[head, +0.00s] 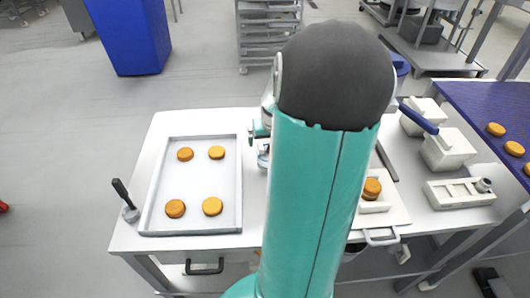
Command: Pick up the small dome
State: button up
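I cannot pick out the small dome with certainty. A small grey rounded piece (484,185) sits at the right end of a white slotted holder (443,195) on the right of the table; its exact shape is too small to tell. My teal arm, with its dark rounded joint, fills the middle of the view and hides much of the table behind it. Part of my gripper (262,142) seems to show at the arm's left edge, beside the tray. Its fingers are mostly hidden.
A metal tray (190,229) with several orange-brown rounds lies at left on the white table (128,240). A black-handled tool (122,193) stands beside it. At right are a white board (392,216) with a round, white bins (447,152) and a blue belt (490,105) with rounds.

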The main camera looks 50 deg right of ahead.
jog(key=x, duration=1.1)
jog(key=shift+s+a+f, duration=0.15)
jog(key=shift+s, duration=0.05)
jog(key=c, duration=1.1)
